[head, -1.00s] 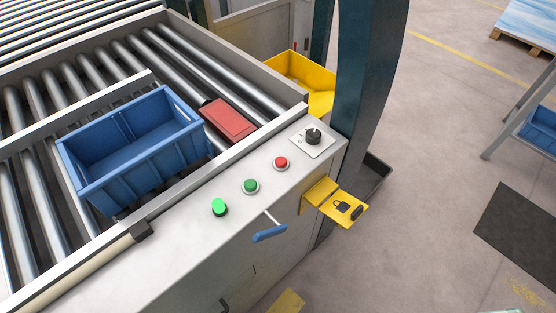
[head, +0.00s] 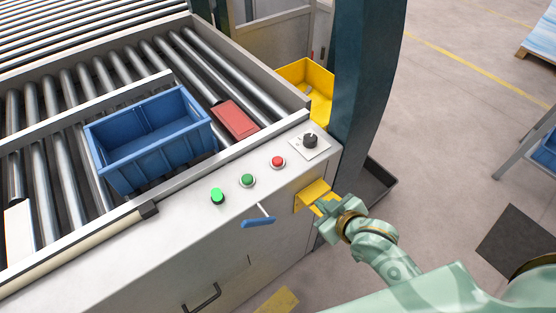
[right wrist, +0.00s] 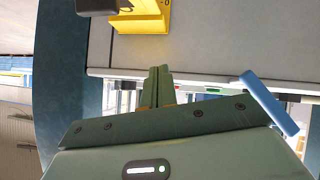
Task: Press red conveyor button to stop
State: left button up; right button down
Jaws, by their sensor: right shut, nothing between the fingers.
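The red button (head: 277,161) sits in a pale ring on the sloping grey panel (head: 185,228). It is between a green button (head: 247,180) and a black rotary knob (head: 310,140) on a white plate. My right gripper (head: 322,207) is in front of the panel, by the yellow lock bracket (head: 308,193) and below the red button, apart from it. In the right wrist view its fingers (right wrist: 160,82) are together with nothing between them. The red button does not show there. My left gripper is not in view.
A bright green lamp (head: 217,196) and a blue lever (head: 258,222) are left of my right gripper. A blue crate (head: 150,148) and a red block (head: 236,119) are on the rollers. A teal post (head: 368,80) stands behind the panel's right end.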

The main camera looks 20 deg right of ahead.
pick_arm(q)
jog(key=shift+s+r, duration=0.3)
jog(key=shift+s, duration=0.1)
pick_arm(e)
jog(key=w+a+r+m+t+y, duration=0.1)
jog(key=w+a+r+t+y, duration=0.2)
jog(key=r, duration=0.6)
jog(key=shift+w+r+t+y, duration=0.15)
jog(key=shift+w+t+y, duration=0.25)
jog(key=shift+w, duration=0.7)
jog(key=b, duration=0.1)
send_over(283, 169)
notch_tip(283, 169, down, 3)
jog(key=shift+a+r, duration=0.15)
jog(key=shift+r, duration=0.05)
notch_tip(283, 169, down, 3)
jog(key=shift+r+b, duration=0.1)
jog(key=shift+b, duration=0.5)
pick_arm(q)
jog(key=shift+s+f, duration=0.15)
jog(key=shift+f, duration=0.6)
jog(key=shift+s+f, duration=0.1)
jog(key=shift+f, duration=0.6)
pick_arm(e)
jog(key=shift+f, duration=0.55)
jog(key=shift+f, duration=0.1)
